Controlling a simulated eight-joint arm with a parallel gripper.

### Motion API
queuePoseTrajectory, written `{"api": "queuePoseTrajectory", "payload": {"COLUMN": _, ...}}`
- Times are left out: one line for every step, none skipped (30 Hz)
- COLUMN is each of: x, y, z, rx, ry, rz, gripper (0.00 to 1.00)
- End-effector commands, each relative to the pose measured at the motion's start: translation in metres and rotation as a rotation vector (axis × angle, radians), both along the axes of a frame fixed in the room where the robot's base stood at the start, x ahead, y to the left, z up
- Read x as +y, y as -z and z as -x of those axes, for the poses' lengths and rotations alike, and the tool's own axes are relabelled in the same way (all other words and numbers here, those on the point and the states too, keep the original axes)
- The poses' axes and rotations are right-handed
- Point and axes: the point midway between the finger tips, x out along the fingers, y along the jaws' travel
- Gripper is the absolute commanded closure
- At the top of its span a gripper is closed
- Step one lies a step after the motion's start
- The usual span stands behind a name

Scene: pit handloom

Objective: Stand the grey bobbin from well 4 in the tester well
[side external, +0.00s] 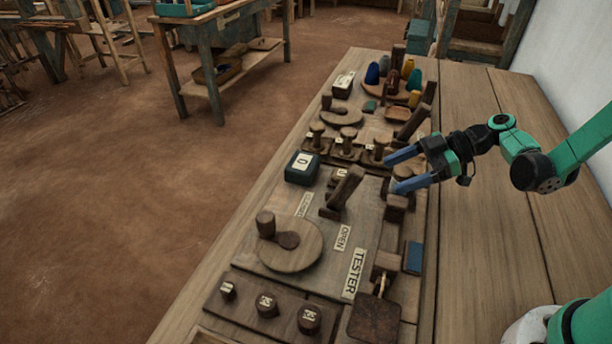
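My gripper (392,174) is at the right side of the wooden board, with its two blue fingers spread apart and pointing left. A small brown wooden part shows between and just behind the fingertips; I cannot tell if they touch it. The TESTER label (355,273) lies on the board's lower right part. The tester well itself is not clear to me. I cannot make out a grey bobbin or well 4.
A crank disc (291,250), a tilted lever (345,188) with OPEN (342,238) and CLOSED labels, and a dark counter box (302,168) reading 0 rise from the board. Upright knobs (348,142) stand left of my gripper. Bare tabletop (490,240) lies to the right.

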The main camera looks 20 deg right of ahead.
Motion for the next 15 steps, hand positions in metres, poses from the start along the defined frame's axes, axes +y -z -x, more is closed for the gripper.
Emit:
{"api": "queuePoseTrajectory", "payload": {"x": 0.0, "y": 0.0, "z": 0.0, "rx": 0.0, "ry": 0.0, "rz": 0.0, "gripper": 0.26}}
{"api": "queuePoseTrajectory", "payload": {"x": 0.0, "y": -0.001, "z": 0.0, "rx": 0.0, "ry": 0.0, "rz": 0.0, "gripper": 0.26}}
{"api": "queuePoseTrajectory", "payload": {"x": 0.0, "y": -0.002, "z": 0.0, "rx": 0.0, "ry": 0.0, "rz": 0.0, "gripper": 0.26}}
{"api": "queuePoseTrajectory", "payload": {"x": -0.001, "y": -0.003, "z": 0.0, "rx": 0.0, "ry": 0.001, "rz": 0.0, "gripper": 0.26}}
{"api": "queuePoseTrajectory", "payload": {"x": -0.004, "y": -0.004, "z": 0.001, "rx": 0.0, "ry": 0.002, "rz": 0.0, "gripper": 0.26}}
{"api": "queuePoseTrajectory", "payload": {"x": -0.009, "y": -0.006, "z": 0.003, "rx": 0.0, "ry": 0.002, "rz": 0.0, "gripper": 0.26}}
{"api": "queuePoseTrajectory", "payload": {"x": -0.013, "y": -0.009, "z": 0.004, "rx": 0.0, "ry": 0.004, "rz": 0.0, "gripper": 0.26}}
{"api": "queuePoseTrajectory", "payload": {"x": -0.018, "y": -0.012, "z": 0.006, "rx": 0.001, "ry": 0.005, "rz": 0.0, "gripper": 0.26}}
{"api": "queuePoseTrajectory", "payload": {"x": -0.025, "y": -0.016, "z": 0.009, "rx": 0.0, "ry": 0.006, "rz": 0.0, "gripper": 0.26}}
{"api": "queuePoseTrajectory", "payload": {"x": -0.03, "y": -0.019, "z": 0.012, "rx": 0.0, "ry": 0.007, "rz": 0.0, "gripper": 0.26}}
{"api": "queuePoseTrajectory", "payload": {"x": -0.036, "y": -0.022, "z": 0.014, "rx": 0.001, "ry": 0.007, "rz": 0.0, "gripper": 0.26}}
{"api": "queuePoseTrajectory", "payload": {"x": -0.044, "y": -0.027, "z": 0.017, "rx": 0.001, "ry": 0.006, "rz": 0.0, "gripper": 0.26}}
{"api": "queuePoseTrajectory", "payload": {"x": -0.05, "y": -0.03, "z": 0.02, "rx": 0.0, "ry": 0.007, "rz": 0.0, "gripper": 0.26}}
{"api": "queuePoseTrajectory", "payload": {"x": -0.055, "y": -0.034, "z": 0.022, "rx": 0.001, "ry": 0.006, "rz": 0.0, "gripper": 0.26}}
{"api": "queuePoseTrajectory", "payload": {"x": -0.063, "y": -0.038, "z": 0.025, "rx": 0.001, "ry": 0.005, "rz": 0.0, "gripper": 0.26}}
